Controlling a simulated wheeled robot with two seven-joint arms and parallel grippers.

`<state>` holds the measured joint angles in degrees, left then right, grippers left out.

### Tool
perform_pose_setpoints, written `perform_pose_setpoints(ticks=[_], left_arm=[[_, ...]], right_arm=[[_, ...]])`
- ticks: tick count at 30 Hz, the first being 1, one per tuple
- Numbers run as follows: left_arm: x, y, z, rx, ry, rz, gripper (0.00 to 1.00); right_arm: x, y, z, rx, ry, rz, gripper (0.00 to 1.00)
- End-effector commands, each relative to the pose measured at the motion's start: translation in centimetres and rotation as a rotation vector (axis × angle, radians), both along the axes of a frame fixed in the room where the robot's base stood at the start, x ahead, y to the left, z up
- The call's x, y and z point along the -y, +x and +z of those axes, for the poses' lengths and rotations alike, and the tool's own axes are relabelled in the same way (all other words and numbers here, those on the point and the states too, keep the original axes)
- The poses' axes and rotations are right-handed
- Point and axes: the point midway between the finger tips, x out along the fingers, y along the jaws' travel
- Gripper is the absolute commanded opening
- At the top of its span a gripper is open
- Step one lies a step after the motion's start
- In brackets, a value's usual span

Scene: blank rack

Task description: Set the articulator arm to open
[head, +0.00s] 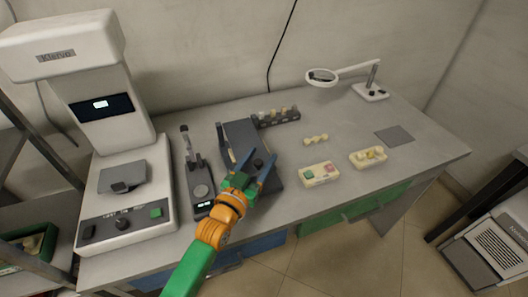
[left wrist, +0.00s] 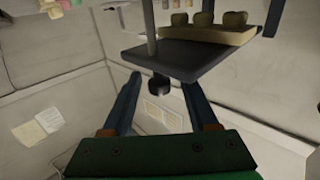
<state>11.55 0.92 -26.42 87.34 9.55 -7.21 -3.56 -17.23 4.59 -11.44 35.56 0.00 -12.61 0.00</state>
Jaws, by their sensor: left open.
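The articulator (head: 240,133) is a dark grey device in the middle of the bench, with a flat dark upper plate and a round black knob. In the left wrist view the plate of the articulator arm (left wrist: 185,57) carries a tan tooth cast (left wrist: 190,36), with a metal rod beside it. The black knob (left wrist: 160,88) stands out from the plate between my fingers. My left gripper (head: 257,157) is open, its blue fingers on either side of the knob. I cannot tell whether either finger touches it. My right gripper is not in view.
A white machine (head: 125,185) stands on the left, beside a dark gauge stand (head: 200,180). A dark block with small items (head: 279,117) lies behind the articulator. Two cream trays (head: 320,174) and a magnifier lamp (head: 322,77) are to the right. The bench's right end is mostly clear.

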Motion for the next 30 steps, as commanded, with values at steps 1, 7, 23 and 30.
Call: perform_pose_setpoints(ticks=[1,7,23,30], left_arm=[[0.33,0.66,-0.06,0.001,0.0,0.0,0.6],[0.83,1.62,-0.04,-0.001,0.0,0.0,0.6],[0.79,1.59,-0.05,-0.001,0.0,0.0,0.0],[0.78,1.58,-0.05,-0.002,0.001,0.0,0.0]], right_arm=[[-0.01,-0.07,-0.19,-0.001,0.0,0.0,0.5],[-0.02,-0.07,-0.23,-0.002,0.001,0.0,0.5],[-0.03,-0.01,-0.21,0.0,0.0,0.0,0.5],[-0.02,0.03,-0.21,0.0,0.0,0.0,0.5]])
